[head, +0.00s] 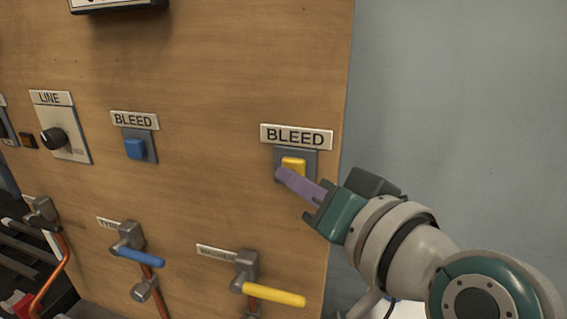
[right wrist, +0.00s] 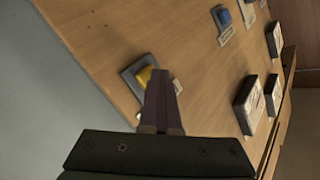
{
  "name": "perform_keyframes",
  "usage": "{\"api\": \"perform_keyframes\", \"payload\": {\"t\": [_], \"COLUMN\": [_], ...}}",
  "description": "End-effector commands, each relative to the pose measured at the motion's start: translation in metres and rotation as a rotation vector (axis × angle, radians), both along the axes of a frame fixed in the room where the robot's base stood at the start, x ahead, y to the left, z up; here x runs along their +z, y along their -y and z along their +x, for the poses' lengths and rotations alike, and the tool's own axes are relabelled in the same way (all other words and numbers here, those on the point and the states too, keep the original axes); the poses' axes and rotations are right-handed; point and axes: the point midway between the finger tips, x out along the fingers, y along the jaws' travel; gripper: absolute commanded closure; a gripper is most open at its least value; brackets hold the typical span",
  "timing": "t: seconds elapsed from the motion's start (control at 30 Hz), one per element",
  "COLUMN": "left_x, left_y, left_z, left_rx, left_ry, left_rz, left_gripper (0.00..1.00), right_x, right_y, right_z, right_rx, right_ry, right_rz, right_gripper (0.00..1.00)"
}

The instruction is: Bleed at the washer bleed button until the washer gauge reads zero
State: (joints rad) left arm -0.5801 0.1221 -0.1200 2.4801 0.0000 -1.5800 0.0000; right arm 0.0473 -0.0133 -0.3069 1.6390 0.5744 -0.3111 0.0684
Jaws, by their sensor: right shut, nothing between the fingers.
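The yellow bleed button (head: 293,164) sits on a grey plate under a BLEED label (head: 296,137), near the right edge of the wooden panel. It stands above the yellow-handled valve (head: 272,294), whose label looks like WASHER. My right gripper (head: 282,175) is shut and empty, with its purple fingertips at the lower left of the button. The button also shows in the right wrist view (right wrist: 146,75), just beyond the fingertips (right wrist: 160,76). I cannot tell whether the tips touch or press it. No gauge reading is visible. My left gripper is not in view.
A blue button (head: 135,149) under another BLEED label is left on the wooden panel (head: 210,100). Below it is a blue-handled valve (head: 140,256). A LINE knob (head: 53,139) is farther left. A bare grey wall (head: 460,100) lies right of the panel.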

Motion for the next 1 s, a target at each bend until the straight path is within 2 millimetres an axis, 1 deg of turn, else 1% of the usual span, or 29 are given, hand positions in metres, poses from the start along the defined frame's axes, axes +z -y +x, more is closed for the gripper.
{"api": "perform_keyframes", "payload": {"t": [0.3,0.67,1.0], "left_x": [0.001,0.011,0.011], "left_y": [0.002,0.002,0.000], "left_z": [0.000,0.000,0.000], "left_rx": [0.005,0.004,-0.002], "left_ry": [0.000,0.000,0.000], "left_rz": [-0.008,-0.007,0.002], "left_gripper": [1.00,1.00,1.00], "right_x": [0.001,0.001,0.001], "right_y": [0.000,-0.005,-0.006], "right_z": [-0.001,-0.017,-0.019], "right_rx": [-0.001,0.000,0.000], "right_ry": [0.000,0.000,0.000], "right_rz": [0.000,0.000,0.000], "right_gripper": [1.00,1.00,1.00]}}
